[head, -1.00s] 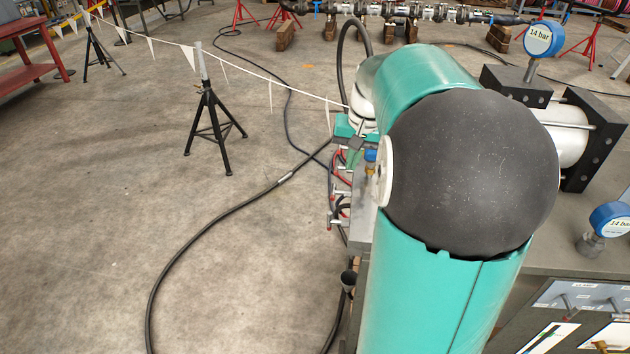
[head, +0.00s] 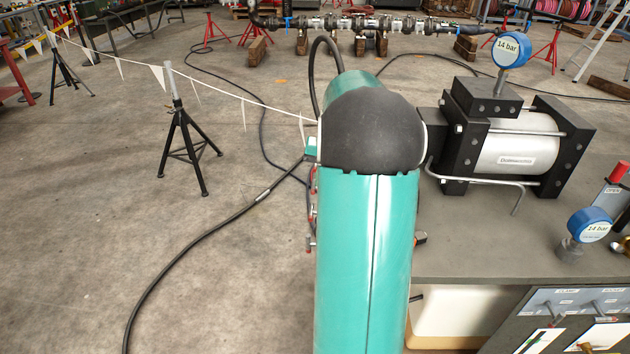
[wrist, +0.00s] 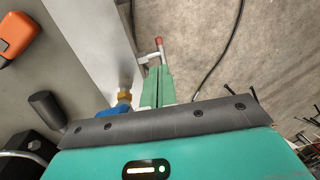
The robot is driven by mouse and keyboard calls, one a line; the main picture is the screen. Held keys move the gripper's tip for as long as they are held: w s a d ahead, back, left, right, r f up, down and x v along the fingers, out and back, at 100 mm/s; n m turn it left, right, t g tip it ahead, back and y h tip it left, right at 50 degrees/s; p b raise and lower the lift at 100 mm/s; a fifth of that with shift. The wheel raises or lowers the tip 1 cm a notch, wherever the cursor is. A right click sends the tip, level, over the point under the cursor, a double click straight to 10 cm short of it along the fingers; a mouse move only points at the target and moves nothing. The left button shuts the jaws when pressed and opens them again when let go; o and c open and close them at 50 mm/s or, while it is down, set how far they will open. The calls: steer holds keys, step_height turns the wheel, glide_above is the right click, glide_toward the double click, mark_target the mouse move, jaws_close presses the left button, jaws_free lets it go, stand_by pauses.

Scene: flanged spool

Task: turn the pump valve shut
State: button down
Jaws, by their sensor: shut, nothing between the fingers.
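My gripper (wrist: 158,72) shows in the wrist view with its two green fingers shut together and nothing between them. Just beyond the fingertips is a metal handle with a red end (wrist: 160,43); I cannot tell whether the fingers touch it. A brass fitting (wrist: 124,96) with a blue part (wrist: 115,110) below it sits left of the fingers, by the pale bench side. In the head view the pump (head: 515,145), a silver cylinder between black blocks, stands on the bench. My arm hides most of my gripper there. I cannot tell which handle is the pump valve.
The grey bench top (head: 475,240) carries a blue 14 bar gauge (head: 590,225); another (head: 511,50) tops the pump. A black stand (head: 186,150) holds a flag line. A black hose (head: 200,237) crosses the floor. An orange object (wrist: 18,38) lies at the wrist view's upper left.

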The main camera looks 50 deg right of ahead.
mark_target(311, 217)
steer(key=f, duration=0.3)
steer(key=w+f, duration=0.1)
steer(key=f, duration=0.3)
steer(key=a+f, duration=0.1)
steer(key=f, duration=0.3)
steer(key=shift+w+a+f, duration=0.1)
steer(key=shift+w+f, duration=0.15)
steer(key=shift+w, duration=0.1)
